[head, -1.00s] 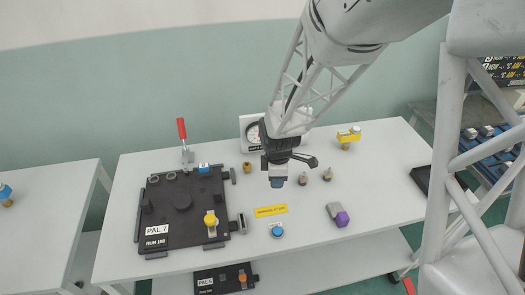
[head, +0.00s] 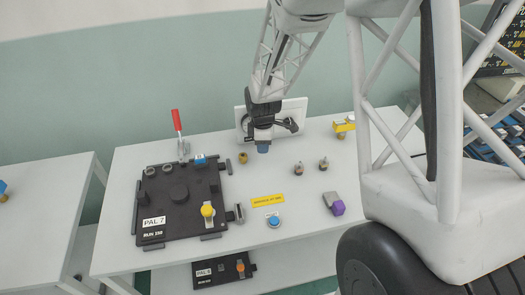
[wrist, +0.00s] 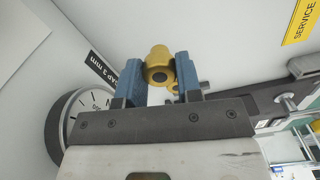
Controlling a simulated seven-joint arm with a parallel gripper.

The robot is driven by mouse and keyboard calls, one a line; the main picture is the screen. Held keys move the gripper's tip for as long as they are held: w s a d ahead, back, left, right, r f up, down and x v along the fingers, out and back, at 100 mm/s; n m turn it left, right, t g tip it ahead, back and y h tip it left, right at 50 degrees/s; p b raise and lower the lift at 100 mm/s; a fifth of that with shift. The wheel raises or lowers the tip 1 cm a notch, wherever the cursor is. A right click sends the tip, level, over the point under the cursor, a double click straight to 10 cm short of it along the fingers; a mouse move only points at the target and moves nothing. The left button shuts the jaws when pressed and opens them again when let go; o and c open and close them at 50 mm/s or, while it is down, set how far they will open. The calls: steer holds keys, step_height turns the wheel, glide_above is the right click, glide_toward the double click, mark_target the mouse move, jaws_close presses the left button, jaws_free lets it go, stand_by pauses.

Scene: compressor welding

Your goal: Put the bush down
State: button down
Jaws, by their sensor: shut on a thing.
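My gripper (head: 263,148) is over the back middle of the table in the head view, just in front of a white panel. In the wrist view my gripper (wrist: 160,80) has its two blue fingers shut on the yellow, brass-like bush (wrist: 158,58), which has a dark round centre. In the head view the fingers hide the held bush, and I cannot tell whether it touches the table.
The black PAL 7 fixture (head: 180,215) with a red-handled clamp (head: 177,122) takes up the table's left. Two small dark-tipped pieces (head: 311,167) stand to the right. A yellow label (head: 268,201), blue button (head: 274,222) and purple-ended part (head: 335,205) lie in front. A round dial (wrist: 75,120) is close by the gripper.

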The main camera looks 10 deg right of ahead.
mark_target(262, 159)
steer(key=shift+f, duration=0.1)
stand_by(0.3)
steer(key=shift+f, duration=1.65)
steer(key=shift+f, duration=0.1)
steer(key=c, duration=0.8)
jaws_free()
steer(key=shift+r, duration=6.1)
